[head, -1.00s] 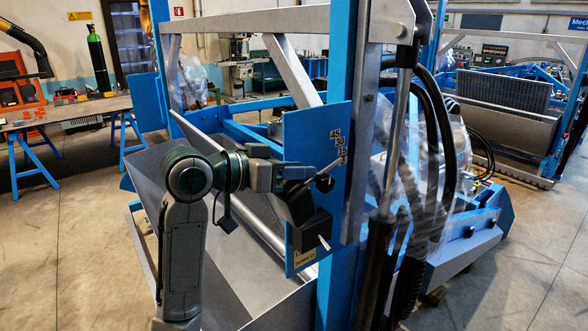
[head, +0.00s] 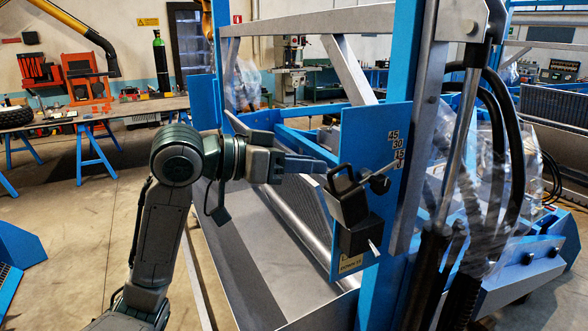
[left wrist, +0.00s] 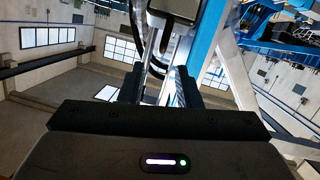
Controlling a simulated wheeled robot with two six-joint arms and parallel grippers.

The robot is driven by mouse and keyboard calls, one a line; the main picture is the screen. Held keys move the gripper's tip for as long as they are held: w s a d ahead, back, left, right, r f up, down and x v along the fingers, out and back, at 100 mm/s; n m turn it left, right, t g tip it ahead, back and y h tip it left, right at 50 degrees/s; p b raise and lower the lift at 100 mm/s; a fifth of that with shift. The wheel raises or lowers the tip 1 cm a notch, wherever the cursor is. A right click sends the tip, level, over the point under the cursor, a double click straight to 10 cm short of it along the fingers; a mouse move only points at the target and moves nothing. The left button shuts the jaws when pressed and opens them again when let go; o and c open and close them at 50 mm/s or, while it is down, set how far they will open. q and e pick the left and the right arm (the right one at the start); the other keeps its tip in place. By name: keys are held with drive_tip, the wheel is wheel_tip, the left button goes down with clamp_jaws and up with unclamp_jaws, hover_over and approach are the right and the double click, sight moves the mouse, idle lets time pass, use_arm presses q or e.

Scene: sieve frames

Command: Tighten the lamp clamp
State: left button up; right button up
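A black box with a loop handle, which looks like the lamp (head: 346,205), sits at the blue plate on the post in the head view. Beside it is a dark screw handle with a crossbar, apparently part of the clamp (head: 379,184). A black block (head: 358,238) with a silver pin is just below. My left gripper (head: 325,166) points right, its fingertips beside the loop handle; I cannot tell whether they touch it. In the left wrist view its fingers (left wrist: 158,88) stand apart, with nothing seen held. My right gripper is not in view.
The blue post (head: 383,220) and numbered blue plate (head: 390,120) stand close to my left arm. A grey metal trough (head: 262,265) lies below the gripper. Black hoses (head: 505,150) hang right of the post. A workbench (head: 100,112) is at the far left.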

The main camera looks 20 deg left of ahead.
use_arm(q)
drive_tip(key=shift+v, duration=0.85)
drive_tip(key=shift+c, duration=1.2)
drive_tip(key=d+f+n+h, duration=0.1)
drive_tip(key=f, duration=0.1)
drive_tip(key=d+f+n+g+h+b, duration=0.1)
drive_tip(key=d+f+n+h, duration=0.1)
drive_tip(key=d+f+n+g+h, duration=0.1)
drive_tip(key=f+n, duration=0.1)
drive_tip(key=shift+s+d+f+h+b, duration=0.3)
drive_tip(key=shift+s+d+h+b, duration=0.1)
clamp_jaws()
drive_tip(key=a+f+n+t+b, duration=0.15)
drive_tip(key=f+n+t, duration=0.45)
drive_tip(key=n, duration=0.9)
drive_tip(key=a+f+n+t+b, duration=0.15)
drive_tip(key=f+n+t, duration=0.25)
drive_tip(key=f+n, duration=0.8)
drive_tip(key=w+d+r+n+p, duration=0.1)
drive_tip(key=w+r+p, duration=0.1)
drive_tip(key=w+d+r+n+p, duration=0.1)
drive_tip(key=w+d+r+p, duration=0.1)
drive_tip(key=w+r, duration=0.1)
drive_tip(key=w+d+r+n+p, duration=0.1)
drive_tip(key=w+d+r+p, duration=0.1)
drive_tip(key=r+p, duration=0.1)
drive_tip(key=shift+w+r, duration=0.25)
drive_tip(key=shift+w, duration=0.1)
